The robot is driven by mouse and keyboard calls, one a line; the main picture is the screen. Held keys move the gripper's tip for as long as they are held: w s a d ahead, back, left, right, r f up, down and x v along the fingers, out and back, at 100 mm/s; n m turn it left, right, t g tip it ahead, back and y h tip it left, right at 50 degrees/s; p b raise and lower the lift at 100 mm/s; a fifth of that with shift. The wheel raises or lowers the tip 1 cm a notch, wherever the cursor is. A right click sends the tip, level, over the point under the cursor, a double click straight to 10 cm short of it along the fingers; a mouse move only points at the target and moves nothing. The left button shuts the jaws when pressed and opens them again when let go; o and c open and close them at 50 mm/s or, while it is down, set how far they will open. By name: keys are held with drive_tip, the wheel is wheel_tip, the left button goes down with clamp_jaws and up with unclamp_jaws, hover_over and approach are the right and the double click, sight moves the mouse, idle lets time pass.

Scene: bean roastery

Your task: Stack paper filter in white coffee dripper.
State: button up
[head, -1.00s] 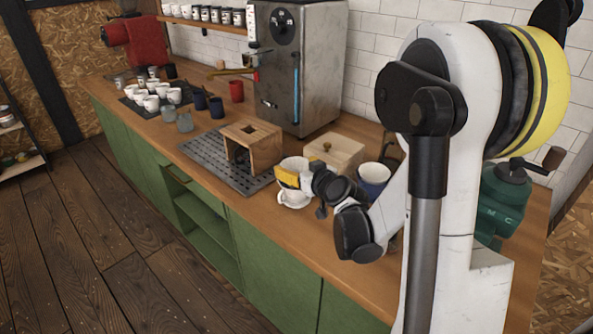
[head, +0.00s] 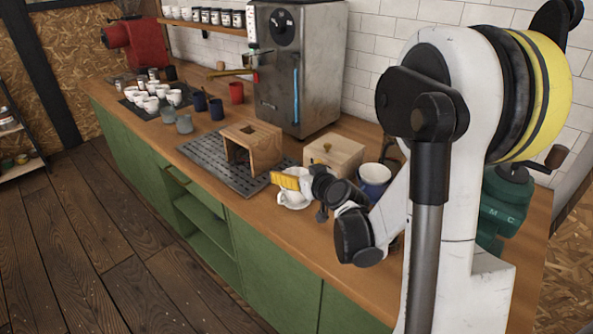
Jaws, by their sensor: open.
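The white coffee dripper (head: 293,201) stands on the wooden counter (head: 250,221), in front of the wooden box with a knob (head: 334,156). My gripper (head: 285,183), with its yellow part, is directly over the dripper and hides much of its top. A pale rim (head: 297,171) shows just behind and above the yellow part; it may be the paper filter, but I cannot tell whether it sits in the dripper. My gripper is open. Its fingertips are too small and covered to make out clearly.
A wooden stand (head: 252,147) is on the dark drip grate (head: 213,160) to the left. A blue-and-white cup (head: 374,180) stands to the right, near my arm. The espresso machine (head: 296,65) is behind. The front counter edge is clear.

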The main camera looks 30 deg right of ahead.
drive_tip(key=shift+r+p, duration=0.3)
drive_tip(key=p+v, duration=0.4)
drive_tip(key=v, duration=0.8)
drive_tip(key=s+a+r+g+y, duration=0.2)
drive_tip(key=s+a+g, duration=0.25)
drive_tip(key=a, duration=0.55)
drive_tip(key=s+a+r+g+h, duration=0.1)
drive_tip(key=s+a+g+h, duration=0.1)
drive_tip(key=s, duration=1)
drive_tip(key=shift+a+r+g, duration=0.35)
drive_tip(key=shift+a+r, duration=0.05)
drive_tip(key=shift+a, duration=0.05)
